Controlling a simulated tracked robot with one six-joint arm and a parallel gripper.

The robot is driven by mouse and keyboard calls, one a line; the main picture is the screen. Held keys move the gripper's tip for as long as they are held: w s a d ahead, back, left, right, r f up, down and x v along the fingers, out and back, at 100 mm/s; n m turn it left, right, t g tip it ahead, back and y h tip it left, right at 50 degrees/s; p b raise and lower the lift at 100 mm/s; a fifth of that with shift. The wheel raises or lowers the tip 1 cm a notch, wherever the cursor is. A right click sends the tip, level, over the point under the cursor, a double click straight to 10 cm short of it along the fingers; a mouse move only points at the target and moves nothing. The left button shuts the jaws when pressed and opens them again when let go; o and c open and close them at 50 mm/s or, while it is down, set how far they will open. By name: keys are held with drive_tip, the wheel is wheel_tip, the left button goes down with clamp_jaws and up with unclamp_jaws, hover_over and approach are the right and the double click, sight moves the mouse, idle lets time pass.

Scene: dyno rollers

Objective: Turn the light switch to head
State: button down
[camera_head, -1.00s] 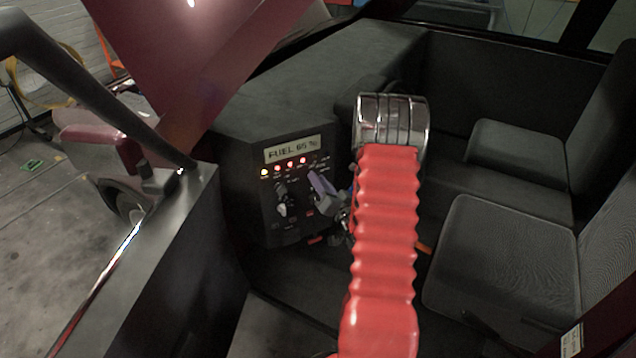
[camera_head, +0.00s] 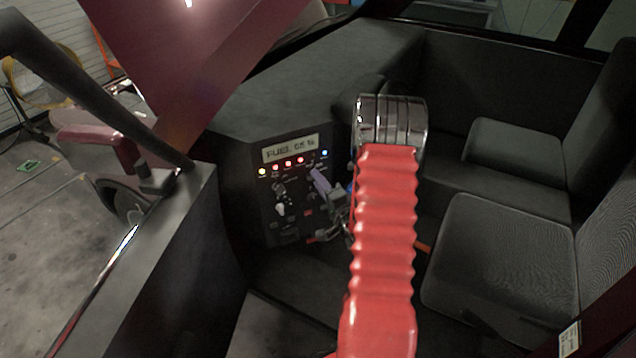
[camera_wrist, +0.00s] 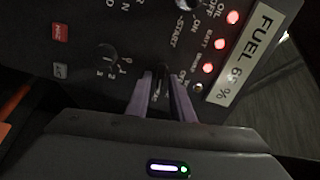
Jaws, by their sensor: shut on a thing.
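The dashboard panel (camera_head: 267,205) stands left of my arm, with a display reading FUEL and several lit lamps. My gripper (camera_head: 315,172) is at the panel's right part, its purple fingers pointing at the panel. In the wrist view my gripper (camera_wrist: 161,85) is shut on a small dark knob (camera_wrist: 158,88), apparently the light switch. Its setting and most labels around it are hidden by the fingers. In the body view the knob is hidden. A blue lamp (camera_head: 325,152) is lit at the panel's upper right.
Another small knob (camera_wrist: 107,54) with number marks sits beside the gripper. A light-coloured switch (camera_head: 280,209) is lower left on the panel. Red and yellow lamps line the area under the display (camera_head: 290,148). Grey seats (camera_head: 490,260) stand at the right. A dark door edge (camera_head: 165,270) is at the left.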

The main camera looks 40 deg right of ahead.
drive_tip(key=shift+d+f, duration=0.1)
drive_tip(key=shift+f, duration=0.1)
drive_tip(key=c, duration=1.9)
unclamp_jaws()
drive_tip(key=shift+o, duration=0.3)
drive_tip(key=shift+r, duration=0.1)
drive_tip(key=v, duration=1.4)
drive_tip(key=shift+w, duration=0.1)
